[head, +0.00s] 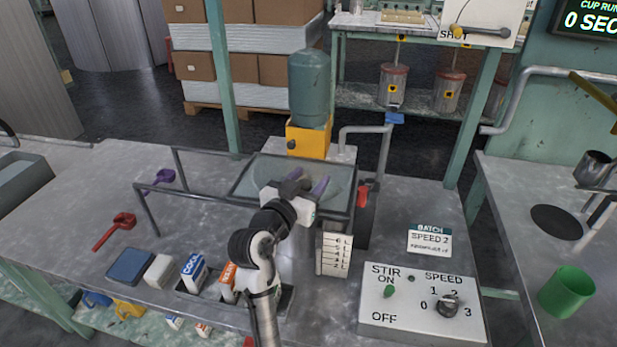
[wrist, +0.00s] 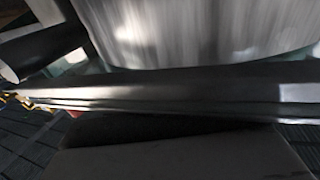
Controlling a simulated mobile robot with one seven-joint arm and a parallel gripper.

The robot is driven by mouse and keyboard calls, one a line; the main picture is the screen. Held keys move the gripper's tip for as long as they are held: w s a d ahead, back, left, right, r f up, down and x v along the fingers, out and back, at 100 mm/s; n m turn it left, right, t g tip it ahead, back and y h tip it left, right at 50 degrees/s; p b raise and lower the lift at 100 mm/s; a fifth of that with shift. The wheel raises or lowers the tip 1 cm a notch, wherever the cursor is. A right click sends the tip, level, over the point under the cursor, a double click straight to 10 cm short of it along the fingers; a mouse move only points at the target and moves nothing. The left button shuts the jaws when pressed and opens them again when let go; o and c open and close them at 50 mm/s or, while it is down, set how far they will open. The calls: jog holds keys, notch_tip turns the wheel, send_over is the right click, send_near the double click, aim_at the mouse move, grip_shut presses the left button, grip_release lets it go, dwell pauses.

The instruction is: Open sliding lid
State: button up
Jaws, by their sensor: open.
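The sliding lid (head: 258,168) looks like a flat grey-green framed panel on top of the steel tank (head: 298,250), in the middle of the head view. Rails (head: 185,200) run out from it to the left. My gripper (head: 306,184) is open over the right half of the lid, with dark and purple parts at its fingers. It hides part of the lid, and I cannot tell whether it touches. The wrist view shows a dark bar (wrist: 160,88) across a blurred, brushed metal surface (wrist: 200,25). Any handle on the lid is not clearly visible.
A green tank on a yellow base (head: 307,135) stands behind the lid, beside a bent grey pipe (head: 365,130). A control panel (head: 420,305) lies front right. Cartons (head: 193,270) stand front left.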

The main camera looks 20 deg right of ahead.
jog(key=shift+w+d, duration=0.1)
jog(key=shift+c, duration=0.4)
grip_shut()
jog(key=w+a+b, duration=0.3)
jog(key=w+a, duration=0.3)
jog(key=a, duration=0.3)
jog(key=w+a+b, duration=0.3)
jog(key=w+a, duration=0.4)
jog(key=a, duration=0.3)
jog(key=shift+a, duration=0.2)
jog(key=shift+o, duration=0.4)
grip_release()
jog(key=b+v, duration=0.1)
jog(key=v, duration=1.2)
jog(key=shift+s+a+b, duration=0.25)
jog(key=shift+s+b, duration=0.05)
jog(key=shift+b, duration=0.1)
